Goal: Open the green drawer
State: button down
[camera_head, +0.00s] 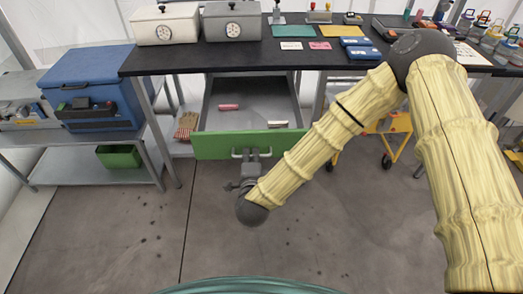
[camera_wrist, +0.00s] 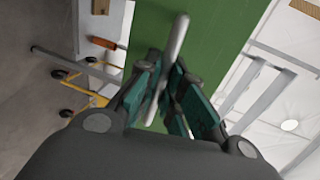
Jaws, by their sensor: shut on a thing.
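The green drawer front (camera_head: 221,146) stands pulled out from under the black table, and its grey inside (camera_head: 250,105) is open to view. A pink item (camera_head: 229,107) and a white item (camera_head: 278,124) lie in it. My gripper (camera_head: 250,160) is at the middle of the drawer front, at the metal handle. In the wrist view, the teal fingers of my gripper (camera_wrist: 165,90) are shut on the metal handle (camera_wrist: 177,38), with the green drawer front (camera_wrist: 150,24) behind it.
The black table (camera_head: 180,58) bears a white box (camera_head: 165,25), a grey box (camera_head: 232,22) and small items. A blue cooler (camera_head: 88,75) sits on a left shelf. A yellow cart (camera_head: 392,135) stands to the right. The floor (camera_head: 120,230) in front is clear.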

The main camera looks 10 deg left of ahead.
jog(key=shift+s, duration=0.15)
jog(key=c, duration=1.5)
grip_release()
jog(key=shift+d, duration=0.1)
jog(key=v, duration=1.2)
jog(key=shift+f, duration=0.1)
jog(key=s+d+f+n+g+p, duration=0.1)
jog(key=s+d+f+n+g, duration=0.35)
jog(key=d+f, duration=0.4)
jog(key=s+d+f+n+g, duration=0.45)
jog(key=d+f, duration=0.25)
jog(key=f, duration=0.3)
jog(key=s+d+f+n+g+h, duration=0.1)
jog(key=s+d+n+g, duration=0.1)
jog(key=s+d, duration=0.2)
jog(key=s+d+f+n+g+h, duration=0.1)
jog(key=s+d+f+n+g, duration=0.1)
jog(key=s+d, duration=0.3)
jog(key=s+d+f+n+g+h+p, duration=0.1)
jog(key=s+d, duration=0.3)
jog(key=d, duration=0.6)
jog(key=shift+s+d+f+n+g+h, duration=0.1)
jog(key=shift+s+f+n+g+h, duration=0.1)
jog(key=shift+f+g, duration=0.15)
jog(key=shift+s+d+f+n+g+h, duration=0.1)
jog(key=shift+d+f+n+g, duration=0.05)
jog(key=shift+f+n+g, duration=0.15)
